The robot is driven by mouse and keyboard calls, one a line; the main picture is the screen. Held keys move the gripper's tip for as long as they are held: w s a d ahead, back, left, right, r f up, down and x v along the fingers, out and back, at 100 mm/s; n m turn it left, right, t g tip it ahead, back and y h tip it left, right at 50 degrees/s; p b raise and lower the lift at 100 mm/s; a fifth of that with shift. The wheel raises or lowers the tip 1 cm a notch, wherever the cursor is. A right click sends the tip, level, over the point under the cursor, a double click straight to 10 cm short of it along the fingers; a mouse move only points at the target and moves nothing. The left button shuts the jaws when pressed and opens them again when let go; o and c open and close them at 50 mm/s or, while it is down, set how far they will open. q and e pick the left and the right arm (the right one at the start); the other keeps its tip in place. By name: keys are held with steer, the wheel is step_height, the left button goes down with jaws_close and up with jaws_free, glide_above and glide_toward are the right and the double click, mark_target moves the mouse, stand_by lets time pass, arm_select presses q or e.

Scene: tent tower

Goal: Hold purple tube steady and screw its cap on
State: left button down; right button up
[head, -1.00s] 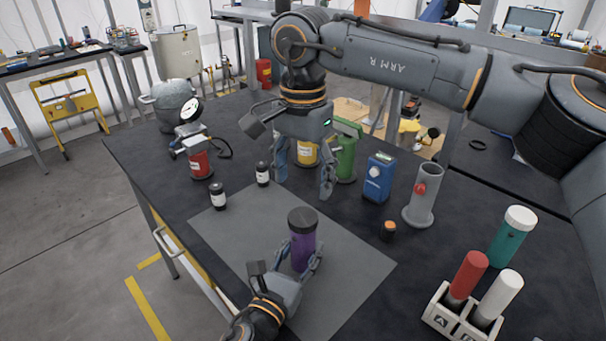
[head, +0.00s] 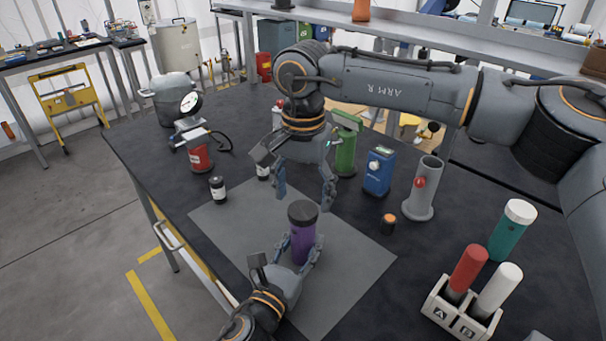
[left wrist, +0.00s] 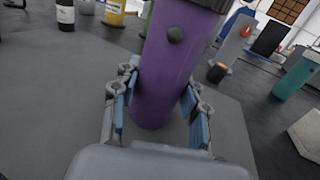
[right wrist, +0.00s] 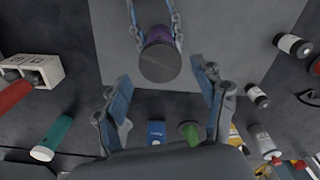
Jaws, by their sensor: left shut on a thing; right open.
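The purple tube (head: 302,246) stands upright on the grey mat with its dark cap (head: 303,211) on its top. I cannot tell how tightly the cap sits. My left gripper (head: 300,256) is shut around the tube's lower body, with blue pads on both sides, as the left wrist view shows on the tube (left wrist: 172,65). My right gripper (head: 305,195) is open and empty, pointing down above and behind the cap. In the right wrist view the cap (right wrist: 160,62) lies just beyond the open fingertips (right wrist: 160,75).
The grey mat (head: 350,265) is mostly clear. A grey holder (head: 422,190), blue device (head: 379,172) and small orange-topped piece (head: 388,223) stand to the right. A white rack (head: 437,310) holds red and white tubes, near a teal tube (head: 509,232). Dark bottles (head: 218,189) stand left.

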steer(key=shift+f, duration=1.4)
steer(key=shift+c, duration=0.2)
